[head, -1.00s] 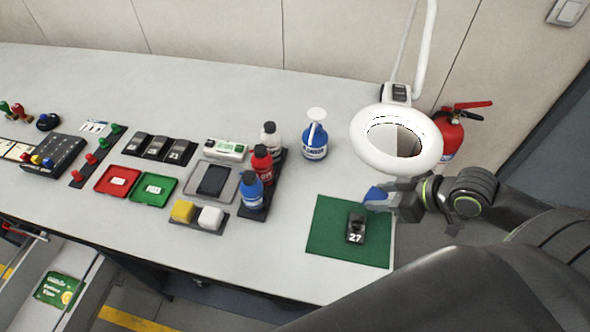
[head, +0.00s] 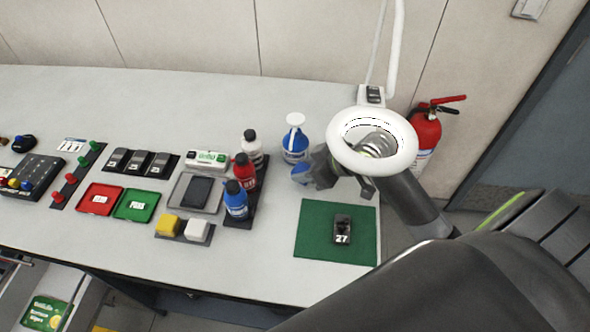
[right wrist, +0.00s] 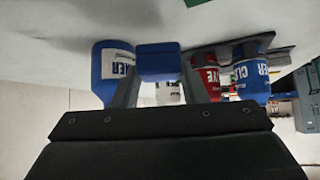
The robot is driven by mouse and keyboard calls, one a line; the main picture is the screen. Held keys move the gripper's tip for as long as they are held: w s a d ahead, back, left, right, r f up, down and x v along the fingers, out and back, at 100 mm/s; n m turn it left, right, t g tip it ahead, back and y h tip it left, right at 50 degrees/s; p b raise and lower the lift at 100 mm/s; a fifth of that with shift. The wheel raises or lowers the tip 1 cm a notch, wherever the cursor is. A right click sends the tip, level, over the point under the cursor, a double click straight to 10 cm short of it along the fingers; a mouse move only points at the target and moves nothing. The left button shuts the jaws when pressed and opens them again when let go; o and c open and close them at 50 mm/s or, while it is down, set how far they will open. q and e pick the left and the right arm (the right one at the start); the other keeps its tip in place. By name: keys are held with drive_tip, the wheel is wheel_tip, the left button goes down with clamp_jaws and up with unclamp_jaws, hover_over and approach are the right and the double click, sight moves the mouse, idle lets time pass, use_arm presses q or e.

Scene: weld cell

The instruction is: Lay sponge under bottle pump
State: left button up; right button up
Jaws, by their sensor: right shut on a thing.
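The blue sponge (head: 301,174) is in my right gripper (head: 308,177), which is shut on it. In the right wrist view the sponge (right wrist: 157,62) sits between the two fingers (right wrist: 160,82). The pump bottle (head: 294,147), blue with a white pump head, stands upright on the bench just behind the sponge. In the right wrist view this bottle (right wrist: 112,72) appears beside the sponge, upside down in the picture. I cannot tell whether the sponge touches the bench or the bottle. My left gripper is not in view.
A white ring magnifier lamp (head: 416,140) hangs over my right forearm. A dark rack (head: 258,202) with several bottles stands left of the sponge. A green mat (head: 313,232) with a dark block (head: 342,222) lies in front. A fire extinguisher (head: 426,130) is at right.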

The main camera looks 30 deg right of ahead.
sight(295, 172)
drive_tip(key=w+a, duration=0.1)
drive_tip(key=w, duration=0.1)
drive_tip(key=shift+w+a, duration=0.35)
drive_tip(key=shift+w, duration=0.05)
wheel_tip(295, 172, down, 3)
drive_tip(key=shift+p, duration=0.45)
drive_tip(key=shift+f, duration=0.3)
drive_tip(key=shift+f, duration=0.1)
drive_tip(key=o, duration=0.8)
drive_tip(key=shift+c, duration=0.2)
drive_tip(key=shift+v, duration=3.9)
drive_tip(key=shift+w, duration=0.1)
